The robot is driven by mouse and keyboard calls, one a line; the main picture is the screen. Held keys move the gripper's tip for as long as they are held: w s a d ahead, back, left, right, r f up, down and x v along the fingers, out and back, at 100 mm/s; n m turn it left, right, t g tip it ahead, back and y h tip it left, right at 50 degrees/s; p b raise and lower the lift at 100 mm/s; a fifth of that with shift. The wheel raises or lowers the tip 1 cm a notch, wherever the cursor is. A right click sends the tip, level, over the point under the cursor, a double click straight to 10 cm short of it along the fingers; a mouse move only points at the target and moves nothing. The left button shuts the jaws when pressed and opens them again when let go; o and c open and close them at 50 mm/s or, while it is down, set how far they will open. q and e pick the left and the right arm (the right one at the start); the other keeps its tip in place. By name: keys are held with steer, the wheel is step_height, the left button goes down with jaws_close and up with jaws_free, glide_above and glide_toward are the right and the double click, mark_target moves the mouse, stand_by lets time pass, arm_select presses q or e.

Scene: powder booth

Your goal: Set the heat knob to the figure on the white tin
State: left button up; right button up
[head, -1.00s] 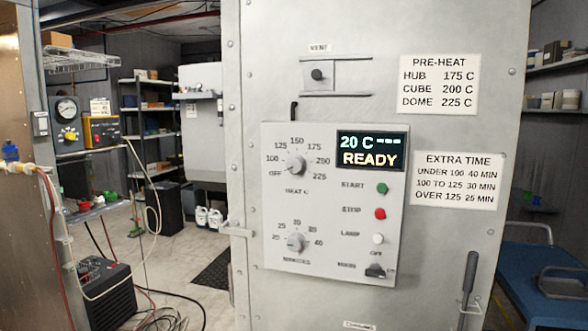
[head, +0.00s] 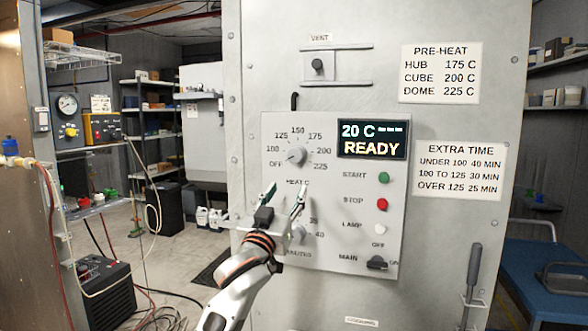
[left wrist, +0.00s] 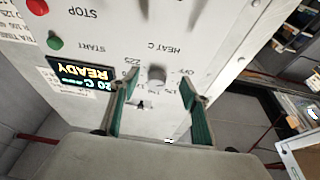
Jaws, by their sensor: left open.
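The heat knob (head: 297,156) is a small grey dial on the upper left of the oven's control panel (head: 335,240). Its scale runs from OFF through 100 to 225; its pointer seems to be near OFF, but is small. My left gripper (head: 287,200) is open and empty, in front of the panel just below the heat knob in the head view. In the left wrist view the knob (left wrist: 156,76) shows between and beyond the two green-padded fingers (left wrist: 158,84), apart from them. I cannot make out a white tin with a figure. My right gripper is out of view.
The display (head: 372,140) reads 20 C and READY. The minutes knob (head: 298,233) is partly hidden by my left gripper. The green START button (head: 384,178), red STOP button (head: 381,204) and main switch (head: 377,262) sit to the right. A pre-heat card (head: 440,73) hangs above.

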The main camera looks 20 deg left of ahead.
arm_select(q)
glide_toward(295, 157)
steer(key=w, duration=0.2)
steer(key=shift+t, duration=0.3)
steer(key=shift+p+x, duration=0.4)
steer(key=shift+x, duration=3.45)
steer(key=shift+r, duration=0.1)
steer(key=shift+s, duration=0.1)
steer(key=c, duration=1.1)
